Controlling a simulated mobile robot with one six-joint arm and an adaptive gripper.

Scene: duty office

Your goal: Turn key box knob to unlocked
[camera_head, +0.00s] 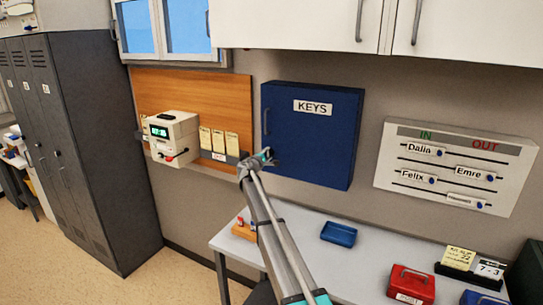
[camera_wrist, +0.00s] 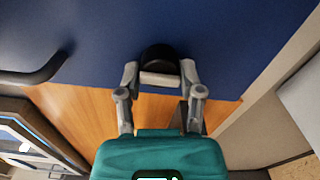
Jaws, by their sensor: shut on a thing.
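The key box is a dark blue wall cabinet (camera_head: 312,145) with a white KEYS label, and its door is closed. It also fills the top of the wrist view (camera_wrist: 220,30). The knob (camera_wrist: 159,56) is black and round, low on the door's left side. My gripper (camera_wrist: 160,78) is shut on the knob, with one finger at each side. A pale bar crosses the knob between the fingers. In the head view my gripper (camera_head: 268,155) reaches the box's lower left edge, where the knob is mostly hidden. Lock markings cannot be made out.
A dark door handle (camera_wrist: 40,72) is left of the knob. A time clock (camera_head: 172,138) and card rack (camera_head: 218,145) stand close left. Below is a desk with a blue tray (camera_head: 339,234) and red box (camera_head: 410,284). An in/out board (camera_head: 455,167) hangs right.

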